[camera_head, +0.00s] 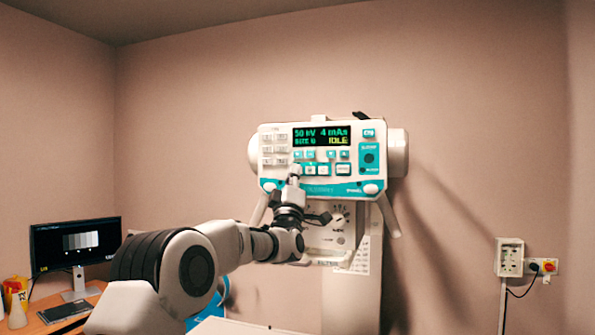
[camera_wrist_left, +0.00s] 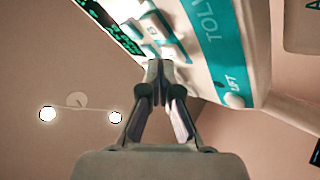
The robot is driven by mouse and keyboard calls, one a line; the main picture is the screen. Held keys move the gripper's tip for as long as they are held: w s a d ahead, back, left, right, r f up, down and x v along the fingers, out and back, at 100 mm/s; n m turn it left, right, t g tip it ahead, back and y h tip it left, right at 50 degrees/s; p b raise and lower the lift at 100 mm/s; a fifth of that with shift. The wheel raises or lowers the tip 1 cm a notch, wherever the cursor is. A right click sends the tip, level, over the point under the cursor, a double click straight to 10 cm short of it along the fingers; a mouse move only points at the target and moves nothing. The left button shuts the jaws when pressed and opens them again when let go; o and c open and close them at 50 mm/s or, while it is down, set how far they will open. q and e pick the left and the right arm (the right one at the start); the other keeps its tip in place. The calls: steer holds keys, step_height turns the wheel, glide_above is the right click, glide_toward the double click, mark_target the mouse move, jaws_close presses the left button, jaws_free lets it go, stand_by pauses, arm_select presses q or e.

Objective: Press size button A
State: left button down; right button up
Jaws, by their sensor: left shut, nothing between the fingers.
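A white and teal control panel (camera_head: 350,187) faces me in the head view, with a lit display (camera_head: 321,135) showing 50, 4 mAs, a size line and IDLE. Two rows of small buttons (camera_head: 310,155) lie below the display. The letters on them are too small to read, so I cannot tell which is size button A. My left gripper (camera_head: 295,172) is shut and empty, at the left end of the lower row, hiding what is behind it. In the left wrist view its fingertips (camera_wrist_left: 158,66) are close to the panel buttons (camera_wrist_left: 166,42); contact cannot be told.
A wall socket box (camera_head: 510,257) is at the right. Side handles and a lower unit (camera_head: 330,232) hang under the panel.

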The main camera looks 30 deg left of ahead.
arm_select(q)
steer(key=shift+w+a+r+p, duration=0.1)
steer(key=shift+w+p, duration=0.25)
steer(key=shift+p, duration=0.1)
stand_by(0.5)
steer(key=shift+s+f+b, duration=0.25)
steer(key=shift+s+b, duration=0.05)
steer(key=shift+b, duration=0.45)
steer(key=shift+s+d+b, duration=0.2)
steer(key=shift+s+b, duration=0.1)
steer(key=shift+b, duration=0.2)
steer(key=shift+s+r, duration=0.15)
steer(key=shift+s, duration=0.05)
steer(key=s+b, duration=0.2)
steer(key=b, duration=0.1)
steer(key=s+d+b, duration=0.1)
steer(key=s+b, duration=0.2)
steer(key=shift+d, duration=0.15)
